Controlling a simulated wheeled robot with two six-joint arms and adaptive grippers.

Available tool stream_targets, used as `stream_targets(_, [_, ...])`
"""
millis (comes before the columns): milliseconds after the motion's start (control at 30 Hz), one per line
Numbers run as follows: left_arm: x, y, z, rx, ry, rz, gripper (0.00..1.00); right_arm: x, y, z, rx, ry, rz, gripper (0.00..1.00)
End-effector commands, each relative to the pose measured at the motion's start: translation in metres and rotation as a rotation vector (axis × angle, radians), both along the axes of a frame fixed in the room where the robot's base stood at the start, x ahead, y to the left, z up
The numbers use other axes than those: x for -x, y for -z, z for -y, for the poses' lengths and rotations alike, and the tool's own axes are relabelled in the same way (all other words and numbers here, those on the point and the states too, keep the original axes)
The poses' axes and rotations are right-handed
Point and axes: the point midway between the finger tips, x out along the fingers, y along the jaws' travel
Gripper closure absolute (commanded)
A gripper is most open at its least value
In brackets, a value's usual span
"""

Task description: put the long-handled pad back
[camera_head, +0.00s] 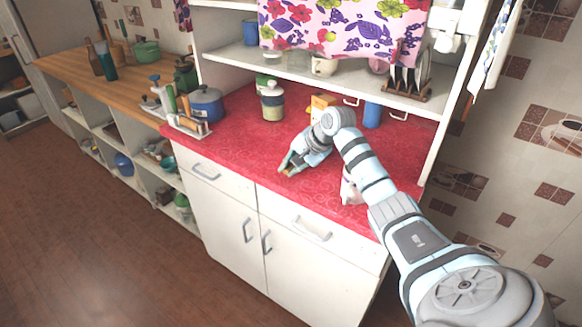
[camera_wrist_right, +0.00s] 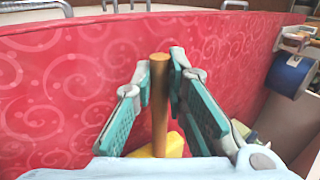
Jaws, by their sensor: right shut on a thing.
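The long-handled pad shows in the right wrist view as a golden-brown round handle (camera_wrist_right: 159,100) with a yellow part (camera_wrist_right: 171,145) at its lower end. My right gripper (camera_wrist_right: 160,80) is shut on the handle, with a teal-padded finger on each side. In the head view my right gripper (camera_head: 287,172) is low over the front part of the red counter, and the pad is mostly hidden by it. I cannot tell whether the pad touches the counter. My left gripper is not in view.
A white holder (camera_head: 188,126) with upright items stands at the counter's left end, beside a blue pot (camera_head: 207,104). A lidded jar (camera_head: 272,102), a yellow box (camera_head: 321,104) and a blue cup (camera_head: 372,115) stand further back. The red counter (camera_head: 240,140) is clear left of my gripper.

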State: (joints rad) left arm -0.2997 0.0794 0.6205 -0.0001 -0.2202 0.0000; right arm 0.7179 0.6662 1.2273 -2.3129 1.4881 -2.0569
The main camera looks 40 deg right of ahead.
Motion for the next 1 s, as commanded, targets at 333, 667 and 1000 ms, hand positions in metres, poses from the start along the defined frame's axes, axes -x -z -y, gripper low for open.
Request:
stream_targets(333, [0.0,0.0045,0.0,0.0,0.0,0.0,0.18,-0.0003,0.005,0.0001,0.0,0.001,0.001,1.0])
stream_targets(667, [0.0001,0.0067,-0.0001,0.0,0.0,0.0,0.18,-0.0001,0.0079,0.0,0.0,0.0,0.0,0.66])
stream_targets(1000, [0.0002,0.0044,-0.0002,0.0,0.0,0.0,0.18,0.0,0.006,0.0001,0.0,0.0,-0.001,0.66])
